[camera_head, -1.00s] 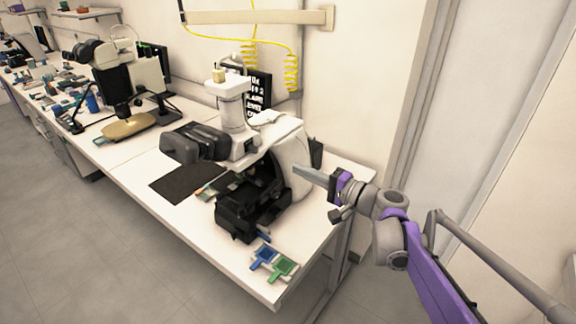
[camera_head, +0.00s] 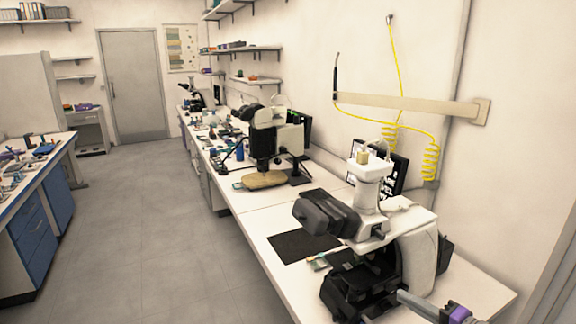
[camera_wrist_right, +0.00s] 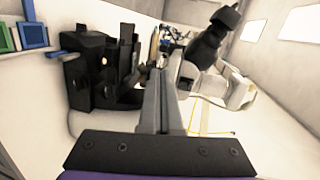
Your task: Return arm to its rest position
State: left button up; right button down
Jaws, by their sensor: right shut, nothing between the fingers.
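My right gripper (camera_head: 402,296) shows at the bottom right of the head view, with its grey fingers shut and empty. It points at the right side of the white and black microscope (camera_head: 423,250), close to its body; I cannot tell whether they touch. In the right wrist view the shut fingers (camera_wrist_right: 162,75) stand in the middle. The microscope's black stage (camera_wrist_right: 95,70) is left of them and its white body (camera_wrist_right: 215,85) is right of them. Most of my right arm is outside the head view. My left gripper is in neither view.
The white bench (camera_head: 262,222) runs back along the wall with a second microscope (camera_head: 265,140) on it. A black mat (camera_head: 303,243) lies beside the near microscope. Blue (camera_wrist_right: 33,35) and green tools lie at the bench end. The grey floor (camera_head: 160,230) is open.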

jog(key=s+a+f+n+g, duration=0.4)
jog(key=s+a+f+g, duration=0.15)
jog(key=a, duration=0.45)
jog(key=s+f+n+g+h+p, duration=0.1)
jog(key=s+f+n+h, duration=0.2)
jog(key=s+f, duration=0.2)
jog(key=s+a+f+n+g+h, duration=0.1)
jog(key=s+f+n+h, duration=0.3)
jog(key=s, duration=0.6)
jog(key=shift+f+n+g+p, duration=0.3)
jog(key=shift+f+g+p, duration=0.1)
jog(key=shift+f+g, duration=0.1)
